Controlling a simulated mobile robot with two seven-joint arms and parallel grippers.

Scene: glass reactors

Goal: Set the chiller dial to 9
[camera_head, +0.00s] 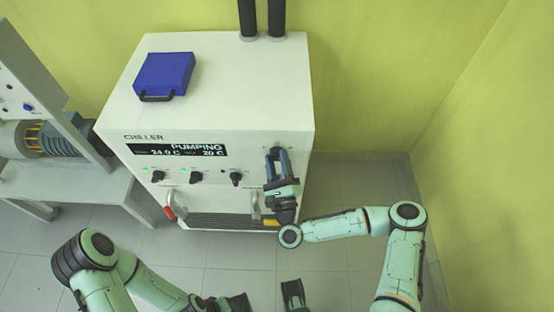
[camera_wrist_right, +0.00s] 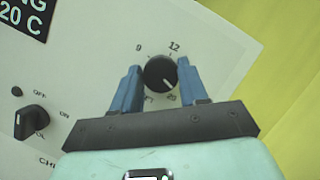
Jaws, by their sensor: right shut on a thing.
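The chiller (camera_head: 225,85) is a white cabinet with a display (camera_head: 178,149) reading "PUMPING", "24.0 C" and "20 C". Its black round dial (camera_wrist_right: 160,72) shows in the right wrist view, with 9 at upper left and 12 at upper right. The dial's white mark points to the lower right, toward a lower label I cannot read clearly. My right gripper (camera_head: 278,164) is at the right of the chiller's front panel. Its blue fingers (camera_wrist_right: 157,84) are shut on the dial, one on each side.
A smaller black knob (camera_wrist_right: 32,122) with OFF and ON labels is left of the dial. A blue box (camera_head: 163,74) lies on the chiller's top. A red-handled valve (camera_head: 170,205) sticks out low at the front. A bench with a motor (camera_head: 60,139) stands left; yellow walls are behind and right.

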